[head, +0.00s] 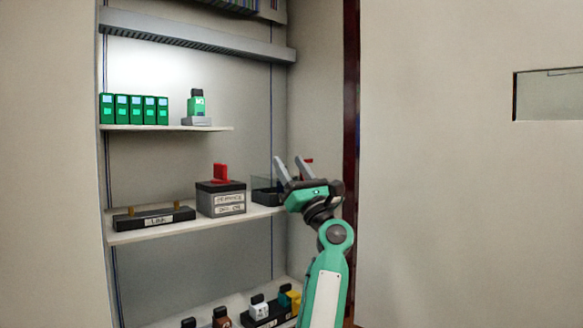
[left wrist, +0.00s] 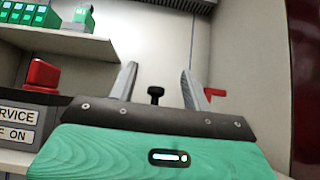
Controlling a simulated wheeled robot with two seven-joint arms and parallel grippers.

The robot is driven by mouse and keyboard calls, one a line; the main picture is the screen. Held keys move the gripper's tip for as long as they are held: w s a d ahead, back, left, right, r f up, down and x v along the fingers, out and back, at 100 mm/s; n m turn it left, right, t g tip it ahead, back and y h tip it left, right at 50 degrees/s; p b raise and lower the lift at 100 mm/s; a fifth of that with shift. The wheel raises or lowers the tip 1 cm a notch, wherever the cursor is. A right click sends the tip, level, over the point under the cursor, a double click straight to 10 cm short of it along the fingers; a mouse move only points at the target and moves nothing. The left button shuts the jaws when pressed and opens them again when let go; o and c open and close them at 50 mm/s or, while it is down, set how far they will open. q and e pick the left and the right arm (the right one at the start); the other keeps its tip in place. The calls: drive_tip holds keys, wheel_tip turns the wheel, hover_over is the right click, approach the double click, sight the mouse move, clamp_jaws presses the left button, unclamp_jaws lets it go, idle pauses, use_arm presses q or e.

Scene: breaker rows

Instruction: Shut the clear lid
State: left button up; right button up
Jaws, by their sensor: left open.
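A low dark box (head: 265,197) stands at the right end of the middle shelf, partly hidden behind my left gripper. A faint see-through panel (head: 264,183) shows at its top; I cannot tell how far the clear lid is open. My left gripper (head: 289,161) is open and empty in front of the box's right side. In the left wrist view a black knob (left wrist: 155,93) shows between the open fingers, beyond them and apart. A red piece (left wrist: 215,92) sticks out just right of the right finger; it also shows in the head view (head: 308,161). My right gripper is not in view.
A grey labelled box with a red handle (head: 220,174) stands left of the dark box. A black labelled bar (head: 154,218) is farther left. Green modules (head: 134,108) sit on the upper shelf. The cabinet's side wall is close on the right.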

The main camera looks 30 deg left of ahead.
use_arm(q)
drive_tip(key=b+v, duration=0.2)
drive_tip(key=v, duration=1.1)
drive_tip(key=shift+d, duration=0.25)
use_arm(e)
wheel_tip(320, 180, up, 6)
drive_tip(key=w, duration=0.1)
drive_tip(key=shift+w+a+r+t, duration=0.2)
drive_tip(key=shift+a+r+t, duration=0.05)
drive_tip(key=shift+t, duration=0.15)
